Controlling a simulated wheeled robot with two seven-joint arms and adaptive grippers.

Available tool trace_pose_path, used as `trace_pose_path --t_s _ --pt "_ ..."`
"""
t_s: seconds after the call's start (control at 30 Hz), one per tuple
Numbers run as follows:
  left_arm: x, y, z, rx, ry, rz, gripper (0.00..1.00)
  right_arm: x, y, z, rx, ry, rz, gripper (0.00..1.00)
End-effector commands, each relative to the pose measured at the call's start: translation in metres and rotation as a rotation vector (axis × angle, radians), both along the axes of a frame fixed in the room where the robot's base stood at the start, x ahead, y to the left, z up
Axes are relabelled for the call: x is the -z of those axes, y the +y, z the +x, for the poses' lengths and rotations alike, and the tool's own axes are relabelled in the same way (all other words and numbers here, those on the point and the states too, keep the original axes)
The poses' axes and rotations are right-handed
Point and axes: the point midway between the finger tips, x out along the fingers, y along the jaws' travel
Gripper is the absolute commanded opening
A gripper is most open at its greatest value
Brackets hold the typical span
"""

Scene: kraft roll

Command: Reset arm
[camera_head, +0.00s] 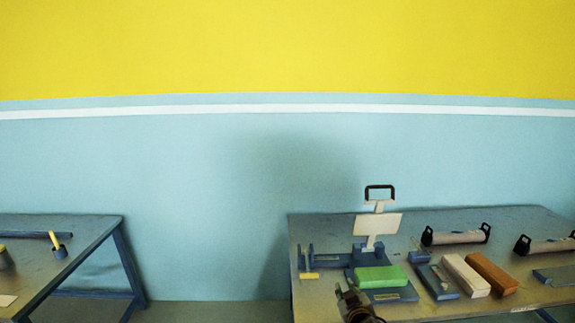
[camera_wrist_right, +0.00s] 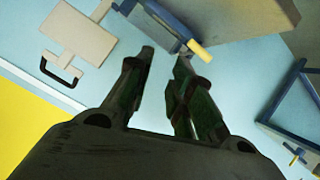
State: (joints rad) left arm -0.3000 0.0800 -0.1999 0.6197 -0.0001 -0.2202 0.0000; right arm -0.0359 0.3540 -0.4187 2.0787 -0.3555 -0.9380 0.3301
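My right gripper (camera_head: 352,297) shows at the bottom of the head view, at the front left of the right table (camera_head: 430,308). In the right wrist view its two fingers (camera_wrist_right: 164,58) stand apart with nothing between them, so it is open and empty. A yellow-handled piece on a blue holder (camera_wrist_right: 200,48) lies beyond the fingertips in that view; the fingers look apart from it. My left gripper is in neither view.
A green block (camera_head: 380,277) lies near the right gripper. Behind it stands a pale board (camera_head: 378,224) with a black handle (camera_head: 380,189). Beige and brown blocks (camera_head: 492,272) and kraft rolls (camera_head: 455,237) lie farther right. A second table (camera_head: 60,232) stands left, with open floor between.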

Motion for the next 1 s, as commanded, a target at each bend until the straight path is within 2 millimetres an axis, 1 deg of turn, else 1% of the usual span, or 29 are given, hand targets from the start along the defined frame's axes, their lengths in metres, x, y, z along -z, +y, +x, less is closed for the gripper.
trace_pose_path --t_s 0.03,0.2,0.37,0.5,0.7,0.8,1.0 --pt "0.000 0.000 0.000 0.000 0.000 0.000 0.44 0.007 -0.003 -0.011 0.016 0.037 0.014 0.23" --pt "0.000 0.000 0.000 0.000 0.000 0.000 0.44 0.030 -0.013 -0.049 0.057 0.169 0.047 0.23" --pt "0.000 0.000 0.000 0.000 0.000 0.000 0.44 0.049 -0.021 -0.088 0.089 0.297 0.077 0.23" --pt "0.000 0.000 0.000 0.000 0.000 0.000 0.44 0.064 -0.028 -0.124 0.109 0.410 0.100 0.23" --pt "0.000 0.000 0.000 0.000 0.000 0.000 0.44 0.079 -0.036 -0.178 0.124 0.569 0.133 0.23" --pt "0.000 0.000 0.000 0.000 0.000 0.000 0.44 0.084 -0.039 -0.199 0.127 0.631 0.143 0.23" --pt "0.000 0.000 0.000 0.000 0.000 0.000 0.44 0.088 -0.043 -0.228 0.127 0.713 0.159 0.23"
